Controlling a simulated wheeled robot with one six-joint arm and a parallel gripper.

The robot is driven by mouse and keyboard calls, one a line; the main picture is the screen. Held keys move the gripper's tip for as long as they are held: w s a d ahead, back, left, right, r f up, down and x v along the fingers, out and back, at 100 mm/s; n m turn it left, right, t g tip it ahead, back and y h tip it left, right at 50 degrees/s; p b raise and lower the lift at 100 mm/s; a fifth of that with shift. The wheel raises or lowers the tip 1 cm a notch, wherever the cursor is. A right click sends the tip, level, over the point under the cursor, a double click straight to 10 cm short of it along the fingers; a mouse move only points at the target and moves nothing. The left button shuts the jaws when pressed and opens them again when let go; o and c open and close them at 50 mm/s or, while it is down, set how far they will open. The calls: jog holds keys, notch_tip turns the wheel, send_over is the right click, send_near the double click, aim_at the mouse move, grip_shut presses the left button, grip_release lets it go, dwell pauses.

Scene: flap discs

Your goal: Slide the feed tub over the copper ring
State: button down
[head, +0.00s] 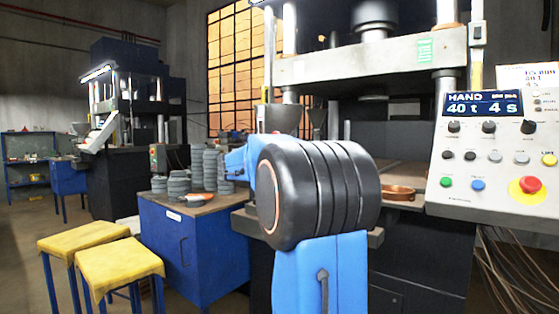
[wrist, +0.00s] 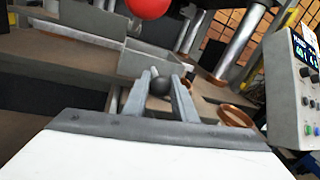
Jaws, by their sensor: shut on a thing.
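In the wrist view, my gripper (wrist: 161,82) has its two fingers close around a dark round knob (wrist: 160,87). The knob stands in front of a light grey box-like part (wrist: 146,62), which looks like the feed tub; the join between them is hard to make out. A copper ring (wrist: 236,116) lies on the press table to the right of my fingers, apart from them. It also shows in the head view (head: 398,192), right of my arm. In the head view my arm hides the gripper and the tub.
A red ball (wrist: 148,5) hangs at the top of the wrist view. The control panel (head: 494,150) stands close on the right. A blue cabinet (head: 185,245) with stacks of grey discs (head: 211,170) and two yellow-topped stools (head: 118,267) stand on the left.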

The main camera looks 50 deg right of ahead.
jog(key=s, duration=0.6)
jog(key=shift+s+d, duration=0.25)
jog(key=shift+s, duration=0.15)
jog(key=c, duration=1.5)
grip_release()
jog(key=shift+s, duration=0.15)
jog(key=shift+o, duration=0.2)
jog(key=w+a, duration=0.2)
jog(key=a, duration=1.5)
jog(key=shift+w+a, duration=0.1)
